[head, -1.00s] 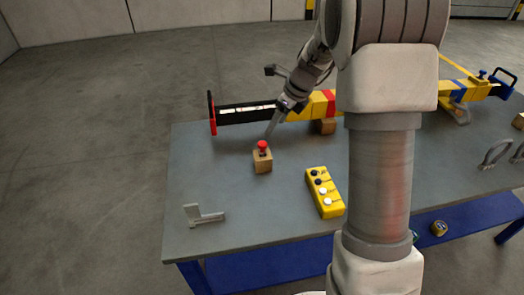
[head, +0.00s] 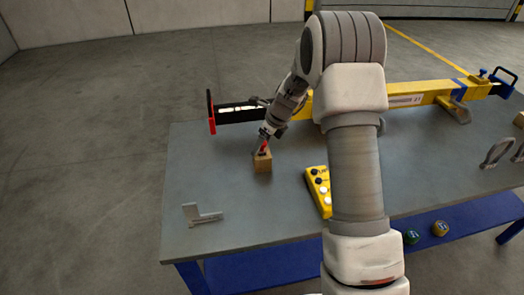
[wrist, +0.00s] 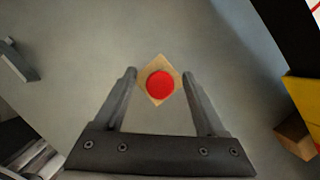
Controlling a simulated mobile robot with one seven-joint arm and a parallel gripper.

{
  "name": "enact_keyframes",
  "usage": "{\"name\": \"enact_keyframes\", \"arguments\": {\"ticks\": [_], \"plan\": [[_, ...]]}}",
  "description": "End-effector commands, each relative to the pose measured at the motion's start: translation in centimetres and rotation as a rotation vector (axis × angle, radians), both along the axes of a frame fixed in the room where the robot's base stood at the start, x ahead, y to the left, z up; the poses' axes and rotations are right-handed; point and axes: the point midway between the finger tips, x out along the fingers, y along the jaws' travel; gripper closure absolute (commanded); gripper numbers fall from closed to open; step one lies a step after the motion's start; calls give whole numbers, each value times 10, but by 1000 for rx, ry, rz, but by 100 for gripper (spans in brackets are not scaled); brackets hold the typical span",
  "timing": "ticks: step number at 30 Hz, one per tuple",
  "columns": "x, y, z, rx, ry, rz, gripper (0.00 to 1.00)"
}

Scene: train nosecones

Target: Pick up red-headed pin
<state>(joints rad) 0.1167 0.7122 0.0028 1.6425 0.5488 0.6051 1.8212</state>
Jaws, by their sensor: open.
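The red-headed pin (wrist: 160,85) stands in a small wooden block (head: 262,164) on the grey table. In the wrist view its round red head sits over the block (wrist: 145,73), slightly beyond the middle of the gap between my fingertips. My gripper (wrist: 160,78) is open, with one finger on each side of the pin and clear space on both sides. In the head view my gripper (head: 262,144) is right at the top of the block and partly hides the red head. The pin's shaft is hidden from above.
A yellow control box (head: 319,190) with buttons stands right of the block, partly behind my arm. A grey metal square (head: 202,215) lies at the front left. A long yellow and black beam (head: 420,97) lies along the back. The table around the block is clear.

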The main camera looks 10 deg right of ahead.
Motion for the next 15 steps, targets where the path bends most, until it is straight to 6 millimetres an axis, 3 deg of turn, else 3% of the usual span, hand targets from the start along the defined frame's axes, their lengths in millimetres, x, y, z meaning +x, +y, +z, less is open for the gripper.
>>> {"name": "enact_keyframes", "arguments": {"ticks": [6, 15], "plan": [[0, 0, -1, -1, -1, 0, 27], [0, 0, -1, 0, 0, 0, 79]]}}
